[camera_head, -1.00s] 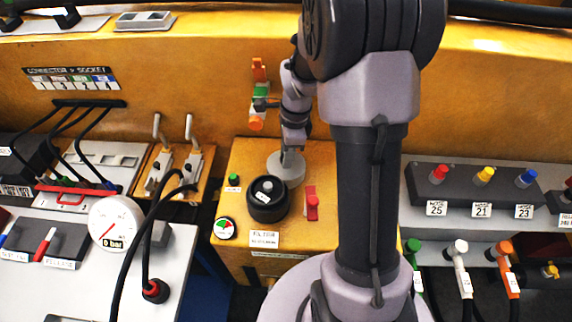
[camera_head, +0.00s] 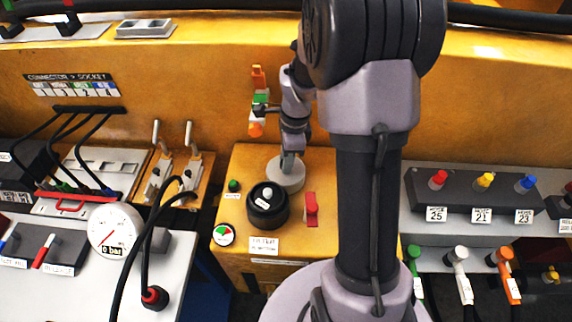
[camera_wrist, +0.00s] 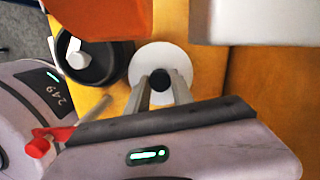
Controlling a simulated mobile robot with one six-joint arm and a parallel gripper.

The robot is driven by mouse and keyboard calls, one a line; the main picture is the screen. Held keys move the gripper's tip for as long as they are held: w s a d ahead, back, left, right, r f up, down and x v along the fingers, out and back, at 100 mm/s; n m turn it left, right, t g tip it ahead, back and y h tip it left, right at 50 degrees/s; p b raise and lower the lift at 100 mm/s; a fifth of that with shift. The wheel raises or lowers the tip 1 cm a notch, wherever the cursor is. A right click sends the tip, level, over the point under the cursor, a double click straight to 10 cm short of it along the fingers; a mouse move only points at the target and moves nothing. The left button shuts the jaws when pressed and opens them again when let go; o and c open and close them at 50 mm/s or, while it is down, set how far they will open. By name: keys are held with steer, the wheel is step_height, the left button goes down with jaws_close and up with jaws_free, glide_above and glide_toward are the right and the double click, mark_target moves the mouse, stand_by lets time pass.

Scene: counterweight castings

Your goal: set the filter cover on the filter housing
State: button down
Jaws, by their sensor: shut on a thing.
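The filter cover (camera_head: 285,178) is a pale grey disc with a dark round knob. In the wrist view the cover (camera_wrist: 176,57) lies under my gripper (camera_wrist: 160,83), whose two fingers are shut on its knob. My gripper also shows in the head view (camera_head: 288,160). The filter housing (camera_head: 268,213) is a black round cup with a light stud in its middle. The cover is beside it, just behind and to its right in the head view. The wrist view shows the housing (camera_wrist: 112,67) left of the cover. Whether the cover touches the yellow surface cannot be told.
A red lever (camera_head: 311,207) stands right of the housing. A green button (camera_head: 234,185) and a small round dial (camera_head: 223,234) are to its left. A green and orange fitting (camera_head: 258,115) is on the yellow wall behind. A pressure gauge (camera_head: 115,230) stands further left.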

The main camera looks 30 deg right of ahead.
step_height(320, 180, up, 10)
steer(key=p, duration=0.4)
steer(key=s+a+r+n+p, duration=0.3)
steer(key=s+a+r+p, duration=0.1)
steer(key=a, duration=0.5)
steer(key=shift+s+r, duration=0.9)
steer(key=shift+s, duration=0.3)
steer(key=shift+a, duration=0.1)
step_height(320, 180, down, 6)
steer(key=b, duration=0.4)
steer(key=shift+r+b, duration=0.1)
steer(key=shift+b, duration=0.25)
steer(key=shift+f+b, duration=0.45)
steer(key=shift+f+b, duration=1.45)
steer(key=shift+f, duration=0.2)
